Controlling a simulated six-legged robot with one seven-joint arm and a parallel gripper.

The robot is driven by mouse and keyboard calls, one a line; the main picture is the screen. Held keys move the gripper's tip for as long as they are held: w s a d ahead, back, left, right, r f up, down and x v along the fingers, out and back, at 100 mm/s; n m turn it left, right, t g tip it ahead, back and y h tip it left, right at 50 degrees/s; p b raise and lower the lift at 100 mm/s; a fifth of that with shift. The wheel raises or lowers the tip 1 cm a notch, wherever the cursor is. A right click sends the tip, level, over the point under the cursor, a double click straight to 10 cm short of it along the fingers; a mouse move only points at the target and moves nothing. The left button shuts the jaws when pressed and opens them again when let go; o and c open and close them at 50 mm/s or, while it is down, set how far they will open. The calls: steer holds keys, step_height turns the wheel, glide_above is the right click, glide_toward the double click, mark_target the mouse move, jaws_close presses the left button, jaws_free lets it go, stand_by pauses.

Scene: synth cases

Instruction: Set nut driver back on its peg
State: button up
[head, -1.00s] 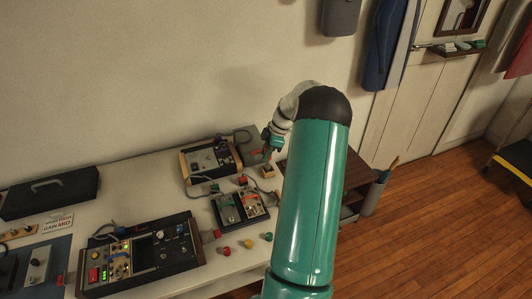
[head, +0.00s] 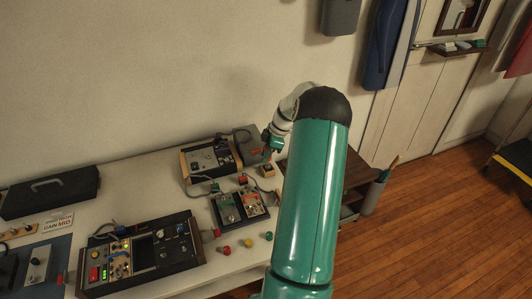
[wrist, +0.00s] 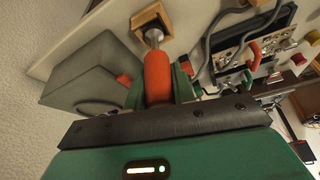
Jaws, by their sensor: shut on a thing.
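The nut driver has an orange-red handle (wrist: 157,78) and a short metal shaft, seen in the wrist view. My gripper (wrist: 160,88) is shut on the handle, with a green finger on each side. The shaft points at a small wooden block (wrist: 150,18), and its tip overlaps the block in the picture. I cannot tell if the tip is in the block or just above it. In the head view my gripper (head: 269,148) is over the bench's far right corner, above the small block (head: 266,170). My arm partly blocks this spot.
A grey box (wrist: 85,75) stands close beside the gripper. A wood-sided device (head: 208,158) and two small pedal-like boxes (head: 240,206) with cables are to the left. Coloured knobs (head: 248,243) lie in front. A large control panel (head: 150,250) fills the front left.

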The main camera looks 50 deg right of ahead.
steer(key=shift+f, duration=0.65)
steer(key=o, duration=1)
steer(key=shift+o, duration=0.2)
steer(key=v, duration=1.3)
steer(key=shift+r, duration=0.35)
steer(key=shift+s+d, duration=0.15)
steer(key=shift+d, duration=0.05)
